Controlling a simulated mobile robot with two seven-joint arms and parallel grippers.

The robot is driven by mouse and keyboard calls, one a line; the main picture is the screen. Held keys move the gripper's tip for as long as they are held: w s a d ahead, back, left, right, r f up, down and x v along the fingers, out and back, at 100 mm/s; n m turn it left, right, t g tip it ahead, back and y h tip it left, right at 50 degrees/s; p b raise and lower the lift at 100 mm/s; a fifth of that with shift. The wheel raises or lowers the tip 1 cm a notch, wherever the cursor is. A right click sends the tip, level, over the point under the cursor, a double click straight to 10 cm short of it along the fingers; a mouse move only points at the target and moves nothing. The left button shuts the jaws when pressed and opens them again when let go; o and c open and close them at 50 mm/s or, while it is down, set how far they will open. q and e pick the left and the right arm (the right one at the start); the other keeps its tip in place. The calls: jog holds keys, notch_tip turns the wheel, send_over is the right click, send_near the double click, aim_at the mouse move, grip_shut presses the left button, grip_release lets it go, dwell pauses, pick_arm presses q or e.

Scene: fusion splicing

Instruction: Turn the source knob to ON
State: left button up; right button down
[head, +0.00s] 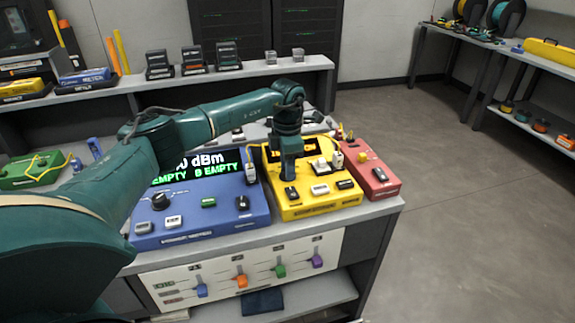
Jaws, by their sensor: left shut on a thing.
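The yellow source unit (318,207) stands on the workbench between a blue power meter and a red unit. My left gripper (289,177) comes down from above onto the left part of the yellow unit's top. It is shut on the source knob there. The fingers hide most of the knob, so its pointer and ON mark cannot be read. My right gripper is not in view.
The blue power meter (208,222) stands just left, with a black dial (160,200) and a display partly behind my arm. The red unit (373,178) is close on the right. A white front panel (245,274) with coloured sliders is below. Open floor lies to the right.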

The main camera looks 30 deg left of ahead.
pick_arm(q)
jog(key=o, duration=1)
notch_tip(320, 180, up, 13)
jog(key=shift+r, duration=0.1)
dwell(0.5)
